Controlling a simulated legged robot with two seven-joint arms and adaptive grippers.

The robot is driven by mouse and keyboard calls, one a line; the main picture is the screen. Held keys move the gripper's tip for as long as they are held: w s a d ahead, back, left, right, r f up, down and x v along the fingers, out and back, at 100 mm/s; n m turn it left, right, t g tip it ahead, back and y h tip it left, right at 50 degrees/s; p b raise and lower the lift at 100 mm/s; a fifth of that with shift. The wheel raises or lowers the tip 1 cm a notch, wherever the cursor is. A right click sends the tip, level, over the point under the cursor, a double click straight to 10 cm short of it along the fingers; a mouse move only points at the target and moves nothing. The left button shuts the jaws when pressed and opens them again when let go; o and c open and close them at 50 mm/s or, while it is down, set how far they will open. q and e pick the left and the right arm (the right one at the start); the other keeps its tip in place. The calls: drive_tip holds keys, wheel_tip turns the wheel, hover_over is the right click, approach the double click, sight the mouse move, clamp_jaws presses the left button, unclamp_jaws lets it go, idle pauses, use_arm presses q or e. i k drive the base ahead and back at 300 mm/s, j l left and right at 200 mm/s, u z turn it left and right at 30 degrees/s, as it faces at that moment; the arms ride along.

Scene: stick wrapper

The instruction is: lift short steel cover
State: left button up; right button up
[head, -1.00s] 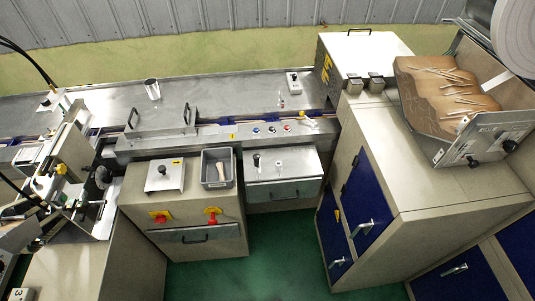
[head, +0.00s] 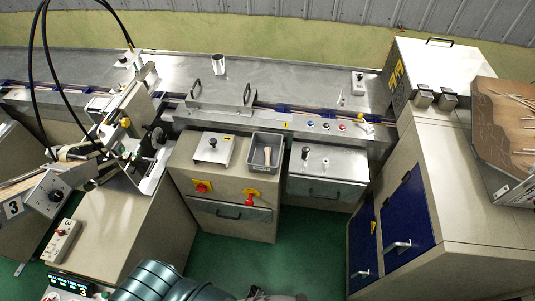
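A short steel cover (head: 218,108) with two upright black handles lies over the conveyor line on the steel bench, left of the row of coloured buttons. Both handles stand clear, with nothing touching them. Neither of my grippers can be made out in the head view. A teal ribbed part of my own body shows at the bottom edge, with a small dark and grey piece to its right that is cut off by the frame.
A steel cup (head: 219,65) stands behind the cover. The wrapper machine (head: 130,120) with cables stands left. Green floor (head: 235,240) is open in front.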

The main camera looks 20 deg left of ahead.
sight(214, 147)
drive_tip(key=u, duration=1.35)
